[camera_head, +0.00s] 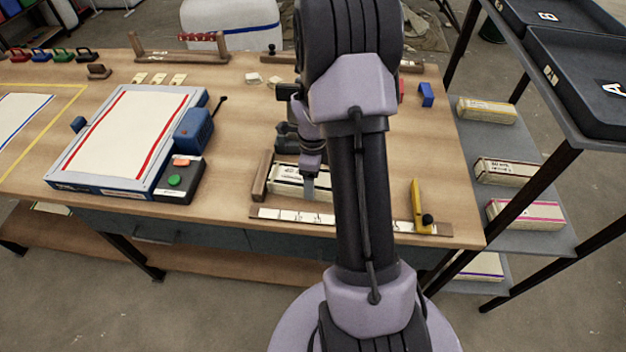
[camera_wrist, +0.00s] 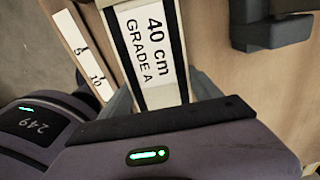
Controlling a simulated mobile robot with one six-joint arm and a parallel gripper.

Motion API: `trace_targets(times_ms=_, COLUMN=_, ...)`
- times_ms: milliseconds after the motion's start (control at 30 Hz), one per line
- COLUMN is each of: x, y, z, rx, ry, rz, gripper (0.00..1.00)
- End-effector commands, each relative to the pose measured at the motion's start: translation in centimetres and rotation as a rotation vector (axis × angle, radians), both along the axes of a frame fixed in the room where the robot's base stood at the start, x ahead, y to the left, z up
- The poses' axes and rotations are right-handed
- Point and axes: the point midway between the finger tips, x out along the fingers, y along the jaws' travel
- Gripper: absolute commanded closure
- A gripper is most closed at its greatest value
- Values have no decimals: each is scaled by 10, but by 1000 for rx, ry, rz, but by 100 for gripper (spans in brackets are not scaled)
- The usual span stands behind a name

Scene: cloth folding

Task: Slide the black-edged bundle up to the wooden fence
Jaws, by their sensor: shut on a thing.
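The black-edged bundle (camera_head: 288,184) lies on the bench, a pale folded stack with dark edges. In the wrist view its band (camera_wrist: 152,50) reads "40 cm GRADE A". My gripper (camera_head: 309,188) is shut on the bundle, with a finger on each side of it in the wrist view (camera_wrist: 163,95). The wooden fence (camera_head: 262,176) is a short upright bar just left of the bundle in the head view. The bundle's left end is very close to it; I cannot tell if they touch. My arm hides the bundle's right part.
A white measuring strip (camera_head: 345,220) runs along the bench's front edge, with a yellow stop (camera_head: 417,205) at its right. A black box with buttons (camera_head: 179,180) and a framed cloth board (camera_head: 125,135) stand left. Shelves (camera_head: 525,130) stand at right.

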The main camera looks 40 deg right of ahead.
Motion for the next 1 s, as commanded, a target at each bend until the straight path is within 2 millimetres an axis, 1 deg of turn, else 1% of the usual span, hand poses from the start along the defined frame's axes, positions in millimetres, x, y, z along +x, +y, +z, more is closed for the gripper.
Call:
trace_targets(times_ms=200, x=0, y=0, z=0, rx=1, ry=1, rz=0, gripper=80)
trace_targets(times_ms=233, x=0, y=0, z=0, rx=1, ry=1, rz=0, gripper=26)
trace_targets(times_ms=333, x=0, y=0, z=0, rx=1, ry=1, rz=0, gripper=6)
trace_targets(times_ms=367, x=0, y=0, z=0, rx=1, ry=1, rz=0, gripper=2)
trace_targets(times_ms=633, x=0, y=0, z=0, rx=1, ry=1, rz=0, gripper=2)
trace_targets(times_ms=733, x=0, y=0, z=8, rx=0, ry=0, rz=0, gripper=2)
trace_targets(times_ms=767, x=0, y=0, z=13, rx=-1, ry=-1, rz=0, gripper=2)
trace_targets(times_ms=867, x=0, y=0, z=36, rx=-2, ry=-1, rz=1, gripper=2)
trace_targets(times_ms=1000, x=0, y=0, z=72, rx=-1, ry=-2, rz=-1, gripper=2)
